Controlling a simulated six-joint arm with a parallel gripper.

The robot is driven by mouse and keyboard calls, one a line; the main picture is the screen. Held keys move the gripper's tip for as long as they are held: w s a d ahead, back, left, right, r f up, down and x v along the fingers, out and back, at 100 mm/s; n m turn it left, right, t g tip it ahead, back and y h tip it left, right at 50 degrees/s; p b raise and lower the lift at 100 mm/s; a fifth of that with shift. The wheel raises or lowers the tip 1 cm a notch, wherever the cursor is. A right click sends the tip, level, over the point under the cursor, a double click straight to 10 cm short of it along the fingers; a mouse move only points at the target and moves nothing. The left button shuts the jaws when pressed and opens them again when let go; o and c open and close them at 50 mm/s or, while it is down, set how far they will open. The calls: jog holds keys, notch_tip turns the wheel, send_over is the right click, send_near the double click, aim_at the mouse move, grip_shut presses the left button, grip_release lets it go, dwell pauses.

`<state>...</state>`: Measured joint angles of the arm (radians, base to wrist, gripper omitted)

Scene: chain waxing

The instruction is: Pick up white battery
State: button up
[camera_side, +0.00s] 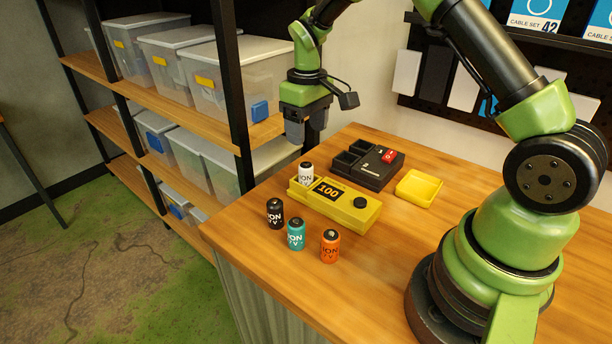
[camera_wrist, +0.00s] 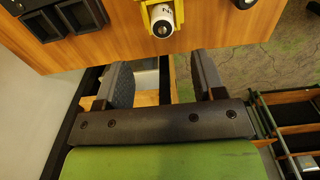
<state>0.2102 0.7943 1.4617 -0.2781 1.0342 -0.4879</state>
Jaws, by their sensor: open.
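The white battery (camera_side: 306,173) stands upright at the left end of the yellow tester (camera_side: 335,205), which has a display reading "100". In the wrist view the white battery (camera_wrist: 163,18) is at the top centre, with yellow tester parts (camera_wrist: 146,15) around it. Its lower part is hidden in the side view. My gripper (camera_side: 298,135) hangs above the back left of the table, higher than the battery and apart from it. In the wrist view my gripper (camera_wrist: 161,70) has its two grey fingers spread with nothing between them.
A black battery (camera_side: 275,213), a teal battery (camera_side: 296,234) and an orange battery (camera_side: 330,246) stand in front of the tester. A dark compartment box (camera_side: 372,178) and a yellow tray (camera_side: 419,188) sit behind it. A shelf (camera_side: 238,90) with bins stands at the left.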

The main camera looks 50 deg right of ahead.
aim_at(306, 165)
notch_tip(306, 165, down, 10)
jog(key=shift+a+r, duration=0.15)
jog(key=shift+r, duration=0.05)
jog(key=shift+c, duration=0.2)
jog(key=c, duration=1.1)
jog(key=shift+o, duration=0.2)
jog(key=shift+r, duration=0.1)
